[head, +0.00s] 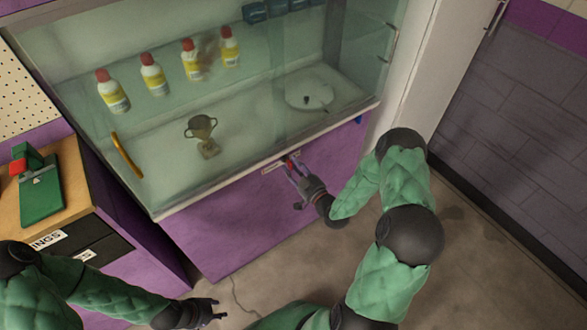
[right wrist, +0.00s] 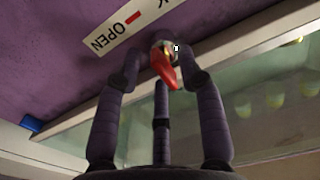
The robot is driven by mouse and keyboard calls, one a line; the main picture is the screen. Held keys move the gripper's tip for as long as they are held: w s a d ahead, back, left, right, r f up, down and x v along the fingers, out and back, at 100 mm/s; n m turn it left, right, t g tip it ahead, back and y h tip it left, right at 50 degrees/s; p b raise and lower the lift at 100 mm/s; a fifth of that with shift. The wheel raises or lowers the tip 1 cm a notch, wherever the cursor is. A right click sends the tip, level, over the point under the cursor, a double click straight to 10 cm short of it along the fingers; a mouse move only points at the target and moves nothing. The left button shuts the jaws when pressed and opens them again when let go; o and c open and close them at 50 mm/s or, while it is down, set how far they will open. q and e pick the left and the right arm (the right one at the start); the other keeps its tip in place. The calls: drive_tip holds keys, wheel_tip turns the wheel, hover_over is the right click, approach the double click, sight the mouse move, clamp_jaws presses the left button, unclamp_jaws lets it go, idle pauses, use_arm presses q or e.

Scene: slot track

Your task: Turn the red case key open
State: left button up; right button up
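The red case key (right wrist: 165,70) sits in a round metal lock on the purple panel under the glass case. In the head view the key (head: 289,160) is a small red spot by my right gripper (head: 295,168). In the right wrist view the fingers of my right gripper (right wrist: 160,65) are spread, with the key between their tips. The right finger is close to the key; I cannot tell whether it touches. A white label (right wrist: 125,27) beside the lock reads OPEN, with part of another word. My left gripper (head: 213,310) is open and empty, low over the floor.
The glass case (head: 240,110) holds bottles, a trophy (head: 202,135) and a round white plate (head: 309,95). An orange handle (head: 126,156) is on its left pane. A wooden desk with a green and red device (head: 40,190) stands at the left. Open floor lies in front.

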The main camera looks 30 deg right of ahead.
clamp_jaws()
drive_tip(key=shift+m, duration=0.3)
drive_tip(key=shift+a+f+m+p, duration=0.15)
drive_tip(key=shift+m+p, duration=0.45)
drive_tip(key=shift+m, duration=3.7)
drive_tip(key=shift+a+m+p, duration=0.15)
drive_tip(key=shift+m+p, duration=0.4)
drive_tip(key=shift+m, duration=3.75)
unclamp_jaws()
